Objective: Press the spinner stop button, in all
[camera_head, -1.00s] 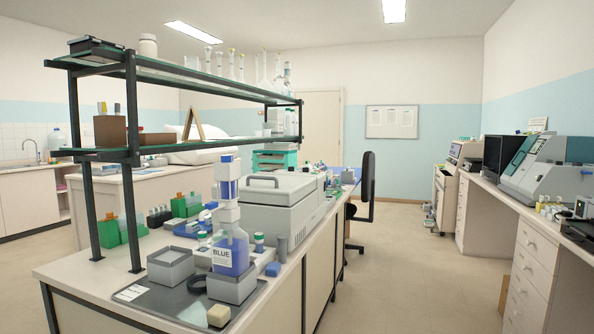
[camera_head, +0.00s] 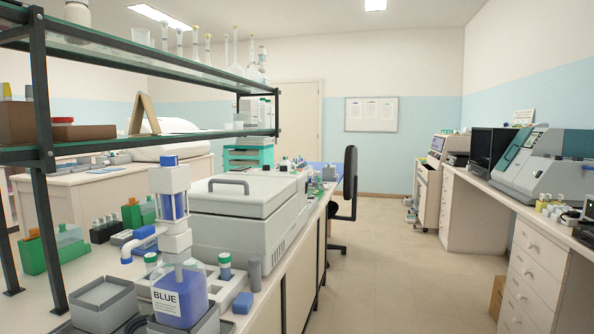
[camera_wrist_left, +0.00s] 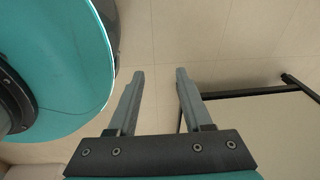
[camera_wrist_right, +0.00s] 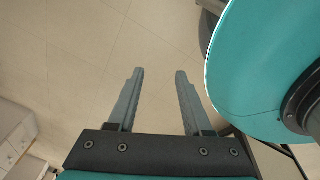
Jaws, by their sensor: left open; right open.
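A large grey-white lidded box with a dark handle (camera_head: 240,213), which may be the spinner, stands on the left bench in the head view. No stop button can be made out on it; its far faces are hidden. My left gripper (camera_wrist_left: 160,72) is open and empty above the floor, beside a dark-edged bench end in the left wrist view. My right gripper (camera_wrist_right: 159,72) is open and empty above the floor in the right wrist view. Neither gripper shows in the head view.
A blue-liquid bottle with dispenser (camera_head: 180,295) and grey trays (camera_head: 103,303) stand at the bench's near end. A dark-framed shelf (camera_head: 45,160) rises at left. A black chair (camera_head: 348,185) stands beyond the bench. The floor aisle (camera_head: 400,260) is clear, with a right-hand counter (camera_head: 530,225).

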